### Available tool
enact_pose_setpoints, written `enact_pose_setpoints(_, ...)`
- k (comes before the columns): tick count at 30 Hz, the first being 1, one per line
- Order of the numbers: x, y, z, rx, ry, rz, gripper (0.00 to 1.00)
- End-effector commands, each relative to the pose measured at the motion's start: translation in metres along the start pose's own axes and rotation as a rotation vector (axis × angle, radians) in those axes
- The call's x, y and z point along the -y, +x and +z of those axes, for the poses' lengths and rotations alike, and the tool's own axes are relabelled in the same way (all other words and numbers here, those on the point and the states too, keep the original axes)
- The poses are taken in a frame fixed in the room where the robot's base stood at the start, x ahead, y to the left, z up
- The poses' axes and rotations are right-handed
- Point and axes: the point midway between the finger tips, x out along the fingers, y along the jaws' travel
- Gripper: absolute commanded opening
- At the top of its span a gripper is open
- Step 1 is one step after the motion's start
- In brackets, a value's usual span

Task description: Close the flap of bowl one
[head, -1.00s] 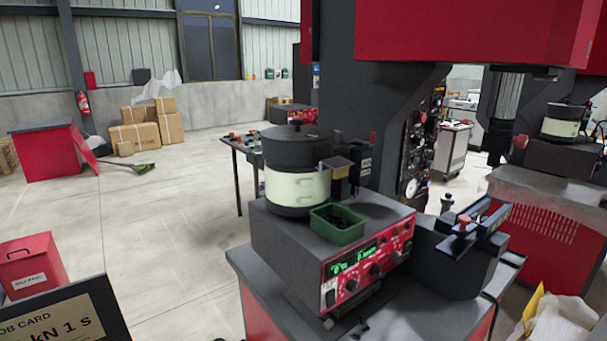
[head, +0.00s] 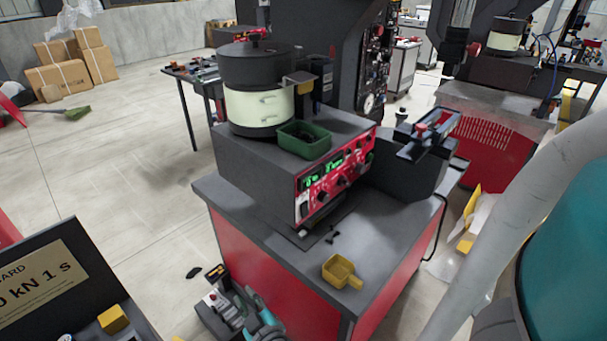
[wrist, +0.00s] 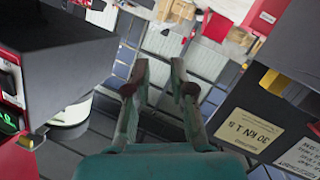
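The nearest bowl feeder, which I take for bowl one (head: 262,107), has a black lid and a cream band. It stands on a dark control box with a red panel (head: 335,172). A small tan-edged plate (head: 300,78) juts from the bowl's right side. It may be the flap; its hinge and angle are too small to make out. My gripper (wrist: 158,72) shows in the wrist view with its two fingers apart and nothing between them. It is away from the bowl.
A green tray (head: 304,141) sits on the box beside the bowl. A yellow scoop (head: 341,271) lies on the bench top (head: 385,240). A dark rail unit (head: 425,135) stands right of the box.

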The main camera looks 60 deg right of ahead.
Motion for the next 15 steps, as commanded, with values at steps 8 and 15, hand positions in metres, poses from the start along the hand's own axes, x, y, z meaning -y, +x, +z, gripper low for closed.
enact_pose_setpoints(8, -0.061, 0.069, -0.064, 0.019, 0.023, 0.265, 0.23)
enact_pose_setpoints(15, -0.127, 0.103, -0.125, 0.035, 0.089, 0.514, 0.23)
